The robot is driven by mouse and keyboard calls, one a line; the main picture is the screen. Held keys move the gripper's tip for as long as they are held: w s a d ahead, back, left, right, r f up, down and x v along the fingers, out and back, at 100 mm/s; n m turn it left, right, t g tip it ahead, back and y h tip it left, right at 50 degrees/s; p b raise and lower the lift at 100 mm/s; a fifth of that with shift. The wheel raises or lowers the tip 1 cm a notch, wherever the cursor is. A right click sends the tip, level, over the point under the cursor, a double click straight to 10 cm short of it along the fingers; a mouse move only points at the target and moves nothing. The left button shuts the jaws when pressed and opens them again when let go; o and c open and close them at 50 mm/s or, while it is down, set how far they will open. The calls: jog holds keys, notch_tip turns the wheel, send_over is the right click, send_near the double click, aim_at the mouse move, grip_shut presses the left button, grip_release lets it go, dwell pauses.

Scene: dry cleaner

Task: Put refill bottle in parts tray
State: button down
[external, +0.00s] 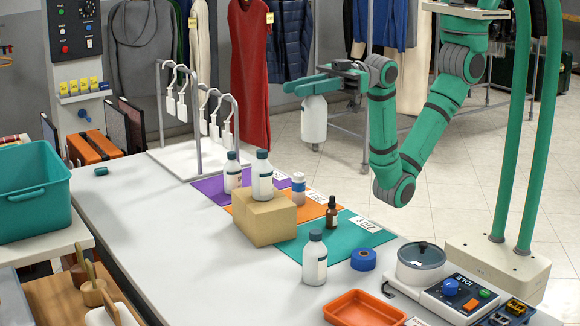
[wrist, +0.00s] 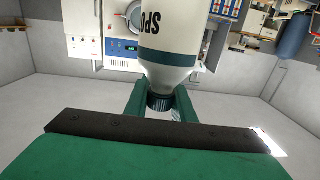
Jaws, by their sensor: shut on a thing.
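My gripper (external: 306,87) is shut on the neck of a white bottle (external: 313,121), which hangs below the fingers in the air beyond the counter's far edge. The wrist view shows this bottle (wrist: 168,35) with a dark cap, a teal band and partly visible lettering, "SPO". I cannot tell if it is the refill bottle. Similar white bottles stand on the cardboard box (external: 264,219), on the purple mat and by the teal mat; the bottle on the box (external: 262,177) is upright. A shallow orange-red tray (external: 365,309), probably the parts tray, sits empty at the front edge.
A dropper bottle (external: 331,213), a blue tape roll (external: 363,260), a lidded pot (external: 420,263) and a control panel (external: 462,296) crowd the right side. A hanger rack (external: 200,120) stands at the back. The counter's left middle (external: 170,250) is clear.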

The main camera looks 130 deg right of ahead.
jog(key=s+a+n+g+y, duration=0.1)
jog(key=s+a+n+y, duration=0.15)
jog(key=a, duration=0.95)
jog(key=s+a+n+g+y, duration=0.15)
jog(key=s+a+y, duration=0.25)
jog(key=a, duration=0.7)
notch_tip(320, 180, down, 18)
jog(key=f, duration=0.1)
jog(key=w+a+f, duration=0.3)
jog(key=w+f, duration=0.3)
jog(key=w+a+f, duration=0.3)
jog(key=w+f, duration=0.3)
jog(key=w, duration=0.1)
jog(key=shift+f+n, duration=0.4)
jog(key=shift+f+t, duration=0.1)
jog(key=shift+t, duration=0.15)
jog(key=c, duration=1.5)
grip_release()
jog(key=shift+f, duration=0.1)
